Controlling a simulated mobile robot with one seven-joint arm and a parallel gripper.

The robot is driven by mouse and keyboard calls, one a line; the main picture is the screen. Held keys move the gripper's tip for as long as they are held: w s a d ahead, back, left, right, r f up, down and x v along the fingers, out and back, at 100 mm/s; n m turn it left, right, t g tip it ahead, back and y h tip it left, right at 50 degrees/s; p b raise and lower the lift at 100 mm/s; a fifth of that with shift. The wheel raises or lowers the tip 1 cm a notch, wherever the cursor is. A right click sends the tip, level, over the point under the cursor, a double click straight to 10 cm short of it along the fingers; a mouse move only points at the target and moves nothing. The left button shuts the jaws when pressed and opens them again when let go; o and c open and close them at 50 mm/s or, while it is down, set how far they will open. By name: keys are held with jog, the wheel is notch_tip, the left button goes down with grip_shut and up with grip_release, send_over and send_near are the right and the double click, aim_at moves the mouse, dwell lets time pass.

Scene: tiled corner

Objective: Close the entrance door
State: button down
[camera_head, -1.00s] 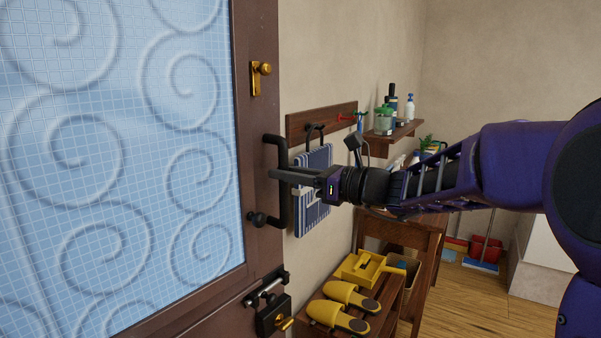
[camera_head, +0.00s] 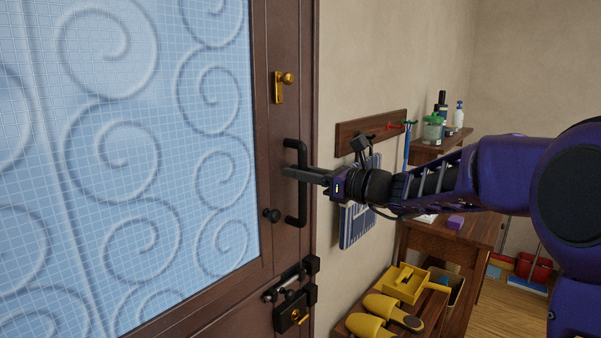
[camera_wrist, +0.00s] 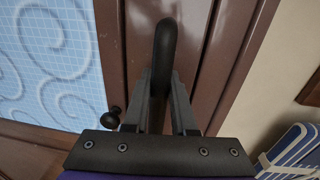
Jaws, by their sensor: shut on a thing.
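The entrance door (camera_head: 262,240) is brown with a large blue patterned glass panel (camera_head: 130,130), at the left in the head view. Its right edge lies close against the frame beside the wall. A black bar handle (camera_head: 301,215) stands upright on the door's right side. My gripper (camera_head: 290,172) is shut on the handle, around its middle. In the wrist view the handle (camera_wrist: 165,45) runs between the two fingers of my gripper (camera_wrist: 165,85). A brass knob (camera_head: 287,78), a small black knob (camera_head: 271,215) and a black latch with a lock (camera_head: 291,314) are on the door.
A wooden hook rail (camera_head: 365,130) with a blue striped item (camera_head: 355,225) hangs on the wall to the right. A shelf (camera_head: 442,146) with bottles is farther back. Below are yellow slippers (camera_head: 376,306), a yellow dustpan (camera_head: 406,282) and a wooden table (camera_head: 470,238).

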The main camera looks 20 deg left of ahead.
jog(key=c, duration=0.7)
grip_release()
jog(key=shift+a+f, duration=0.1)
jog(key=shift+a, duration=0.1)
jog(key=shift+c, duration=0.2)
jog(key=shift+w+d+f, duration=0.1)
jog(key=shift+w+f, duration=0.05)
jog(key=shift+w, duration=0.05)
jog(key=shift+d, duration=0.1)
jog(key=v, duration=1.7)
jog(key=shift+s+b, duration=0.15)
jog(key=shift+b, duration=0.2)
